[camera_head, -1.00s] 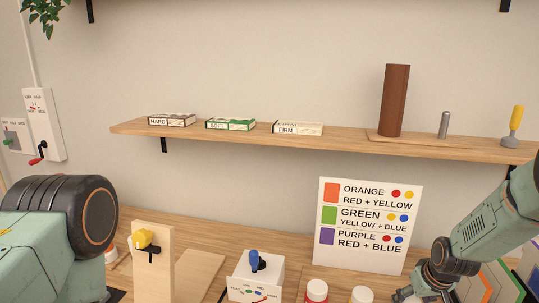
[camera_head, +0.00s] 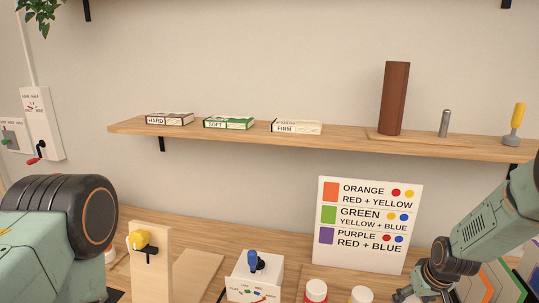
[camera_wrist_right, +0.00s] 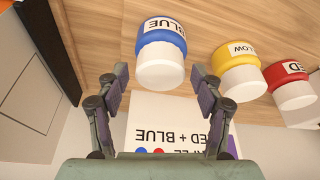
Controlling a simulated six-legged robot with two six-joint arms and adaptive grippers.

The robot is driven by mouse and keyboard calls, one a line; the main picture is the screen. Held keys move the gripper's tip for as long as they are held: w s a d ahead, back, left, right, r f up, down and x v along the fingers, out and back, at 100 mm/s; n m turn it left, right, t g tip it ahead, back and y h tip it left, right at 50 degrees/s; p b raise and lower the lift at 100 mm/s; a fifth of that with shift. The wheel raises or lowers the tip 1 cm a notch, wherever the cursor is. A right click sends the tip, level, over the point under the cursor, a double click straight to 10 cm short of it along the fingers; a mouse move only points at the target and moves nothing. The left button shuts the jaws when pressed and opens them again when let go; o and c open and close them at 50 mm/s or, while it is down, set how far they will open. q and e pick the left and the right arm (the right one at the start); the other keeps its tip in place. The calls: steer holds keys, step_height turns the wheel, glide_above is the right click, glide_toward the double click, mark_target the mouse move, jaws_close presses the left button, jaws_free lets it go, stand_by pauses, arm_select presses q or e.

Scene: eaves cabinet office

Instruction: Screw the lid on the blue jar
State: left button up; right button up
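The blue jar (camera_wrist_right: 165,27) stands on the wooden desk in the right wrist view, which shows the scene upside down. It has a blue body, a label reading BLUE and a white upper part (camera_wrist_right: 160,68). I cannot tell whether this white part is a seated lid. My right gripper (camera_wrist_right: 157,82) is open, its two fingers apart on either side of the white part and not visibly touching it. In the head view the right hand (camera_head: 440,272) is at lower right; the blue jar is not visible there. My left gripper is out of view; only its arm shows.
Yellow (camera_wrist_right: 237,65) and red (camera_wrist_right: 288,75) jars with white tops stand beside the blue jar. A colour-mixing sign (camera_head: 368,226) stands behind. A small box with a blue lever (camera_head: 253,272) and a wooden stand with a yellow knob (camera_head: 150,258) are further left.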

steer(key=shift+o, duration=0.7)
steer(key=shift+s+a+r, duration=0.1)
steer(key=shift+s+r, duration=0.05)
steer(key=shift+s, duration=0.05)
steer(key=shift+w, duration=0.1)
steer(key=shift+r, duration=0.3)
steer(key=v, duration=1.1)
steer(key=shift+s, duration=0.25)
steer(key=shift+w+r, duration=0.1)
